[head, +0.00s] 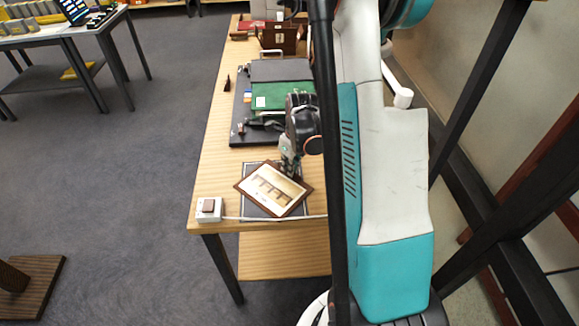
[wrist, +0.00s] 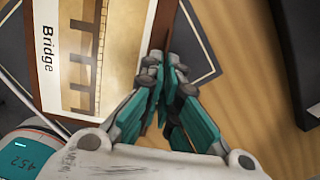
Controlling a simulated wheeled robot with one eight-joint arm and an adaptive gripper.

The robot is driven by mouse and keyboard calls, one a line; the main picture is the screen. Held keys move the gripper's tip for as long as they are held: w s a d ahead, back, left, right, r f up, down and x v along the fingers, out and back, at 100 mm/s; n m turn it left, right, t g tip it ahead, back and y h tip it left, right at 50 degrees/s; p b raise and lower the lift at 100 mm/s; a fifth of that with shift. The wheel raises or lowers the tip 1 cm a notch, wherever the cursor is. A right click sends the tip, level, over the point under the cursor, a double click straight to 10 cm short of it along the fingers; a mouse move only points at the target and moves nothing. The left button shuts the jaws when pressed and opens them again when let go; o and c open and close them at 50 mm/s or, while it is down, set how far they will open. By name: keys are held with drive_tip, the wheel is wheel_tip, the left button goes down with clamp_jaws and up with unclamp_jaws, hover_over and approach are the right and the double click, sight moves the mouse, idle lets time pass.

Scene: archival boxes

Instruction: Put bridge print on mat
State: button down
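The bridge print (head: 273,189) is a sepia picture in a brown frame, and its label reads "Bridge" in the wrist view (wrist: 75,60). It lies over the dark grey mat (head: 248,211), turned at an angle to it, covering most of it. The mat's edge and corner also show beyond the frame in the wrist view (wrist: 200,62). My gripper (head: 290,172) is at the print's far edge. In the wrist view its fingers (wrist: 168,68) are shut on the brown frame edge. I cannot tell whether the print touches the mat.
A white box with a brown top (head: 208,209) stands at the table's near left corner, with a pale cable running right. Behind the print is a black board (head: 240,125) carrying a green folder (head: 282,97). A brown box (head: 279,38) stands farther back. Bare wood (head: 218,165) lies left.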

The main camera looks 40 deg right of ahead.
drive_tip(key=c, duration=1.8)
unclamp_jaws()
wheel_tip(320, 180, up, 12)
drive_tip(key=s+p, duration=0.1)
drive_tip(key=p, duration=0.3)
drive_tip(key=shift+s+d, duration=0.25)
drive_tip(key=shift+s, duration=0.1)
